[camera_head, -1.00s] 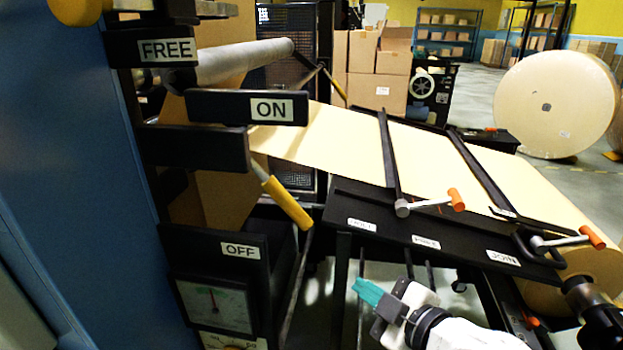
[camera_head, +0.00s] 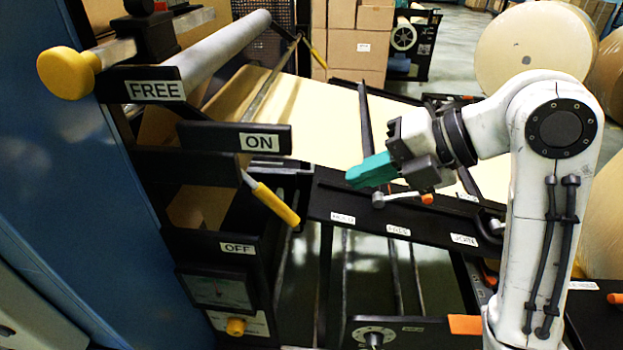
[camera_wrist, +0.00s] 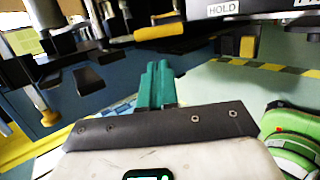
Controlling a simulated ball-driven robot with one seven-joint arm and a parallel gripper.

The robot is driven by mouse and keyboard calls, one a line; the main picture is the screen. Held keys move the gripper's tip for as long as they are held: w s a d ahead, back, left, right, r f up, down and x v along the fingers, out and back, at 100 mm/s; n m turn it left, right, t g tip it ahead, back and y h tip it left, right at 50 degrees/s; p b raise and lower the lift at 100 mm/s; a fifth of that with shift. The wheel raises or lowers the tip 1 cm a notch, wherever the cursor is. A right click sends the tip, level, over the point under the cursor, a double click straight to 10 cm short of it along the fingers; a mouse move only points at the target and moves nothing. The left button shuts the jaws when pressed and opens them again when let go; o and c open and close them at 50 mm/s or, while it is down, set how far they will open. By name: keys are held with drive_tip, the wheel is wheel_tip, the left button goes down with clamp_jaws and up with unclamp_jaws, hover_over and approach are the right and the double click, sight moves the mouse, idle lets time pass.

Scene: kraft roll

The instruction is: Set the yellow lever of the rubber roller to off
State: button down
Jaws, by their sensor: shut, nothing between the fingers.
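The yellow lever (camera_head: 272,203) of the rubber roller slants down to the right from the machine's side, between the ON plate (camera_head: 236,137) above and the OFF plate (camera_head: 222,245) below. The grey rubber roller (camera_head: 228,45) runs above it at the upper left. My gripper (camera_head: 352,180), with teal fingers, is shut and empty. In the head view it shows to the right of the lever and slightly higher, apart from it in the picture. The teal fingers (camera_wrist: 157,84) also show closed together in the wrist view. I cannot tell which part in the wrist view is the lever.
A yellow knob (camera_head: 68,73) and the FREE plate (camera_head: 150,88) stick out at the upper left. A black bar with labels (camera_head: 385,226) and an orange-tipped handle (camera_head: 405,197) lie near my gripper. Kraft paper (camera_head: 310,120) stretches behind.

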sight(283, 211)
drive_tip(key=p+x, duration=0.2)
drive_tip(key=x, duration=1.1)
drive_tip(key=shift+w+a+f, duration=0.1)
drive_tip(key=shift+a+f, duration=0.15)
drive_tip(key=shift+a, duration=0.05)
drive_tip(key=f+b, duration=0.1)
drive_tip(key=y+b, duration=0.1)
drive_tip(key=shift+a+f+b, duration=0.3)
drive_tip(key=shift+f+b, duration=0.1)
drive_tip(key=a+f+y+b, duration=0.1)
drive_tip(key=b, duration=0.2)
drive_tip(key=shift+a, duration=0.1)
drive_tip(key=shift+a+f+y+b, duration=0.1)
drive_tip(key=shift+a+y+b, duration=0.1)
drive_tip(key=shift+y+b, duration=0.4)
drive_tip(key=shift+a, duration=0.1)
drive_tip(key=shift+r, duration=0.2)
